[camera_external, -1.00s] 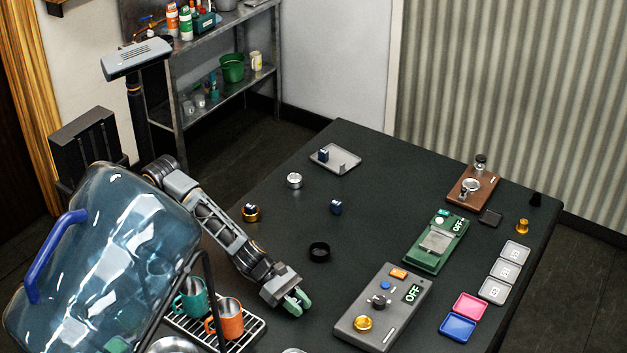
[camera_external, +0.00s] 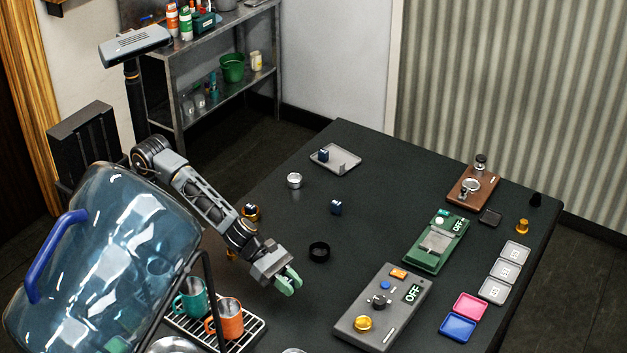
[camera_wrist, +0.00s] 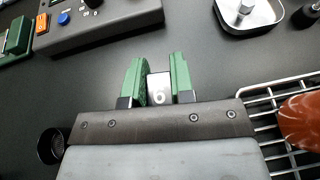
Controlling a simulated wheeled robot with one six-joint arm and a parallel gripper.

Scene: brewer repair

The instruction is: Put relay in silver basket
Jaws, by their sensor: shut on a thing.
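My gripper (camera_external: 288,281) has green fingers and hangs above the dark table, in front of the black ring-shaped basket (camera_external: 319,251). In the wrist view my gripper (camera_wrist: 157,66) is shut on a small pale block (camera_wrist: 159,88) with a round mark on its face. I cannot tell for sure that this block is the relay; in the external view the fingers hide it. The silver basket (camera_external: 294,181) stands on the table farther back, apart from my gripper. The black basket also shows in the wrist view (camera_wrist: 50,146) at lower left.
A grey OFF device (camera_external: 366,323) stands right of my gripper. A wire rack (camera_external: 254,334) with a teal cup (camera_external: 190,304) and an orange cup (camera_external: 229,323) is to the left.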

